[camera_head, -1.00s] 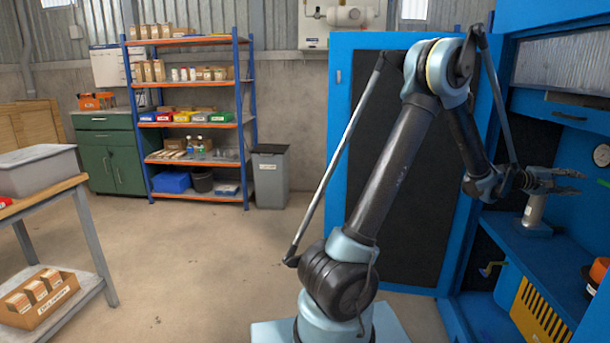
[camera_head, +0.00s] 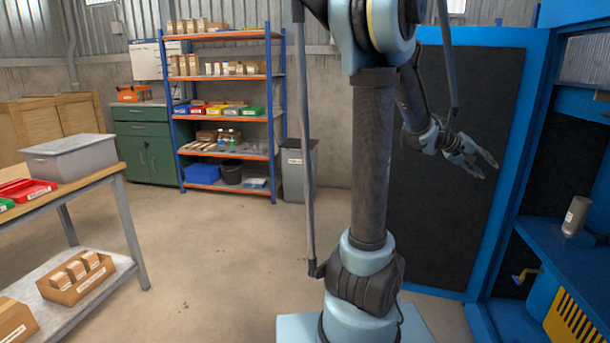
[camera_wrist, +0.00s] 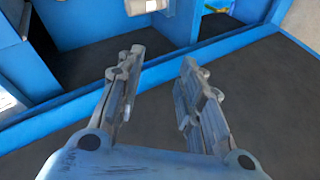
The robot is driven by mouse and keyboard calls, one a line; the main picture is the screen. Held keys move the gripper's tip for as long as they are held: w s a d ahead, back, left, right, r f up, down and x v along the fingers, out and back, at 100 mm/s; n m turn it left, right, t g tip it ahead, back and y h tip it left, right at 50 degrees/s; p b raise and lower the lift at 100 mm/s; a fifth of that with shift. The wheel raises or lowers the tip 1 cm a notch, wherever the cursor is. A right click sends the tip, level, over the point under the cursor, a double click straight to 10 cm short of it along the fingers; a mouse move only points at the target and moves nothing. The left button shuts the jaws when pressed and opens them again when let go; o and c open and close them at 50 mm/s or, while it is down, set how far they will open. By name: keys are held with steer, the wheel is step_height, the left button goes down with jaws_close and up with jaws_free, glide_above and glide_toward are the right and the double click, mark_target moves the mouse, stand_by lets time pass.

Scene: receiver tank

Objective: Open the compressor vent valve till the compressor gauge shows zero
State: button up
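My gripper (camera_head: 485,162) is open and empty in front of the dark panel of a blue cabinet door (camera_head: 510,150). In the wrist view the two fingers of my gripper (camera_wrist: 163,60) stand apart with nothing between them. A small yellow handle (camera_head: 522,275), possibly a valve lever, shows low in the blue cabinet at the right, well apart from my gripper. I cannot tell whether it is the compressor vent valve. No gauge shows in the current views.
A grey cylinder (camera_head: 576,215) stands on a blue shelf (camera_head: 550,234) in the cabinet, above a yellow slotted panel (camera_head: 578,318). A workbench with a grey bin (camera_head: 70,157) stands at the left. A shelving rack (camera_head: 228,115) is at the back. The middle floor is clear.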

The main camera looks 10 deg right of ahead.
steer(key=a+f+t+y, duration=0.2)
steer(key=a+f+y, duration=0.15)
steer(key=a, duration=1.25)
steer(key=s+a+f+n+y, duration=0.1)
steer(key=s+a+f, duration=0.3)
steer(key=a, duration=0.7)
steer(key=s+a+f+n+y, duration=0.2)
steer(key=s+a+f+y, duration=0.2)
steer(key=a, duration=0.7)
steer(key=s+a+f+n+y, duration=0.1)
steer(key=s+a+f+y, duration=0.2)
steer(key=a, duration=0.8)
step_height(320, 180, down, 3)
steer(key=s, duration=0.2)
steer(key=shift+s+a+n, duration=0.35)
steer(key=shift+n, duration=0.05)
steer(key=shift+f+y, duration=0.1)
steer(key=shift+y, duration=0.15)
